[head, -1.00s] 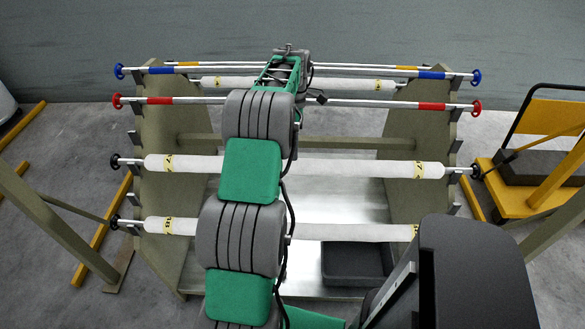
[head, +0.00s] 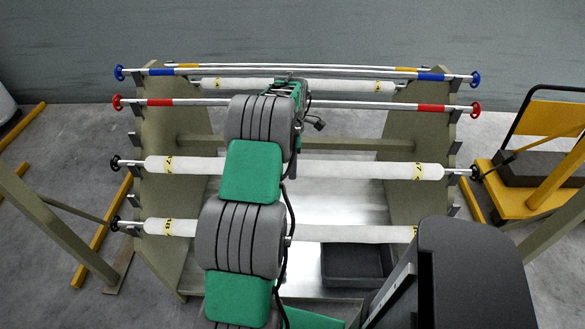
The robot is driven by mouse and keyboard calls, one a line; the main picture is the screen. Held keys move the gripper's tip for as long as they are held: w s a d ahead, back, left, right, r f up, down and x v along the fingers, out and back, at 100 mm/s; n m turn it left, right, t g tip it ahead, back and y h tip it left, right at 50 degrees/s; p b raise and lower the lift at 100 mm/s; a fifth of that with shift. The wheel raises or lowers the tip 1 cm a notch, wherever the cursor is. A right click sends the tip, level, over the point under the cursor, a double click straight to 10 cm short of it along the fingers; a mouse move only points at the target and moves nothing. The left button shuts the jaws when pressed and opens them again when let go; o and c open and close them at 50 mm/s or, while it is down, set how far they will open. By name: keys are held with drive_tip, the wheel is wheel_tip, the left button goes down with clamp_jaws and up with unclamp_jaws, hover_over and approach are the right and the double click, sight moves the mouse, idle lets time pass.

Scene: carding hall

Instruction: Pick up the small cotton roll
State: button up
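A white roll (head: 345,85) with yellow bands near its ends lies level across the back of the rack, behind the red-banded bar. It looks thinner and shorter than the two white rolls nearer me, and I take it for the small cotton roll. My gripper (head: 290,78) is at the far end of my arm, over the middle of this roll in the picture. My wrist and forearm cover part of the roll. The fingertips are hidden, so I cannot tell whether they touch the roll or are open.
Two longer white rolls (head: 360,169) (head: 340,234) lie nearer on the rack (head: 160,130). A red-banded bar (head: 375,104) and a blue-banded bar (head: 375,73) cross near my wrist. A dark tray (head: 355,283) sits low in front. A yellow trolley (head: 500,203) stands at right.

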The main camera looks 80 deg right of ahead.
clamp_jaws()
idle(0.3)
drive_tip(key=shift+r, duration=0.15)
drive_tip(key=shift+d+r, duration=0.1)
drive_tip(key=shift+r, duration=0.35)
wheel_tip(320, 180, up, 17)
drive_tip(key=p, duration=0.4)
